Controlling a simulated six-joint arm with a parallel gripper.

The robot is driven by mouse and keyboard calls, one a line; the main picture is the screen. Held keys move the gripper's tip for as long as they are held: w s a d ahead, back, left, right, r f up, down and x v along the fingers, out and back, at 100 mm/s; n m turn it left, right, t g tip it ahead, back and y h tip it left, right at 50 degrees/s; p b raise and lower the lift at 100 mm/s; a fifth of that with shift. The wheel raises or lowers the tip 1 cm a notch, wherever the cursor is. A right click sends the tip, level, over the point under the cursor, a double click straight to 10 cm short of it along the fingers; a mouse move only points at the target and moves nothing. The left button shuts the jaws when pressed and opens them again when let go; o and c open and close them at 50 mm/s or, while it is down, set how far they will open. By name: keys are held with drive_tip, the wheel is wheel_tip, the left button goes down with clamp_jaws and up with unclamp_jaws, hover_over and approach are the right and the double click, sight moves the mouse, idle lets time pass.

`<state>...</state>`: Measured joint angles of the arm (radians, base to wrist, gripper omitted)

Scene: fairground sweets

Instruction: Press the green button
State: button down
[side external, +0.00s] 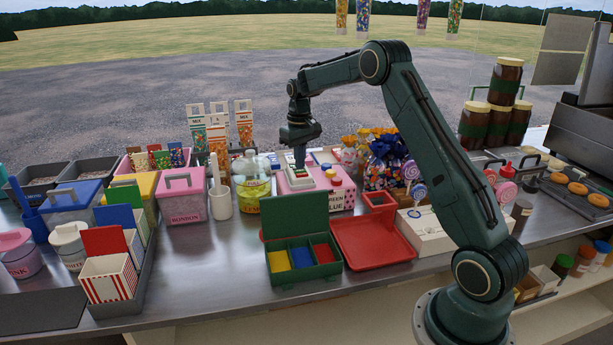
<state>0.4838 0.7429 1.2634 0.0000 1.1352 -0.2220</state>
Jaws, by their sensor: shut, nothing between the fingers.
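A pink box (341,197) with a pale top panel (291,184) stands mid-table, with small coloured parts on the panel. Its front carries lettering that seems to include "BLUE". A small green patch (299,172) shows on the panel just below my fingertips; it looks like the green button, but it is too small to be sure. My gripper (299,164) points down over the panel, shut and empty. Its tips are at or just above the green patch; I cannot tell whether they touch it.
A green three-part case (287,229) with an open lid and a red tray (372,242) stand in front. Wrapped sweets (385,163) and lollipops (418,191) crowd the right.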

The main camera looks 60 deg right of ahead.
sight(300, 171)
drive_tip(key=shift+f, duration=0.5)
drive_tip(key=shift+r, duration=0.1)
idle(0.3)
wheel_tip(300, 171, up, 8)
idle(1.0)
